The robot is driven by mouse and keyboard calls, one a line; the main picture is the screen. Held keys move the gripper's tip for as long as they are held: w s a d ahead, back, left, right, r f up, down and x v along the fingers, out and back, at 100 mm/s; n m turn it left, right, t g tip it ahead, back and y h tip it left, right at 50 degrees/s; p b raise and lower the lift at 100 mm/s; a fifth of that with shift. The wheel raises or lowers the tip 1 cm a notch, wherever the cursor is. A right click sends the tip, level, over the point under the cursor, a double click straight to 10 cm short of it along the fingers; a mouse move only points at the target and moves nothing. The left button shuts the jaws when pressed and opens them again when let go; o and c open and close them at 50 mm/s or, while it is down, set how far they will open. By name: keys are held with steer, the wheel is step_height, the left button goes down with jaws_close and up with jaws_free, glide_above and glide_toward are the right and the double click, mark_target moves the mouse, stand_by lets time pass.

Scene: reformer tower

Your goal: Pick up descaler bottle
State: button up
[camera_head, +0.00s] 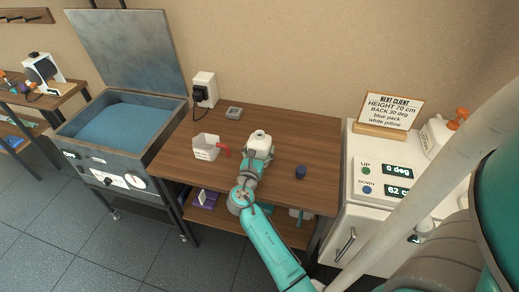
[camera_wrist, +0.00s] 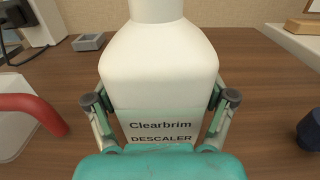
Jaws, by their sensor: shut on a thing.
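The descaler bottle (camera_head: 260,141) is white and stands upright on the wooden table, seen just beyond my gripper in the head view. In the wrist view the bottle (camera_wrist: 160,65) fills the middle, and its label reads "Clearbrim DESCALER". My gripper (camera_wrist: 160,100) has one finger on each side of the bottle's body and is shut on it. My gripper (camera_head: 256,162) also shows in the head view, at the near side of the bottle. The bottle's base is hidden, so I cannot tell whether it touches the table.
A white jug with a red handle (camera_head: 206,147) stands left of the bottle. A dark blue cap-like object (camera_head: 301,171) lies to its right. A small grey tray (camera_head: 233,112) sits behind. A white cabinet (camera_head: 364,215) with displays adjoins the table (camera_head: 307,130) on the right.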

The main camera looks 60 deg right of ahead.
steer(key=shift+r, duration=0.25)
steer(key=shift+r, duration=4.75)
steer(key=o, duration=1.1)
steer(key=c, duration=1.3)
steer(key=shift+a, duration=0.15)
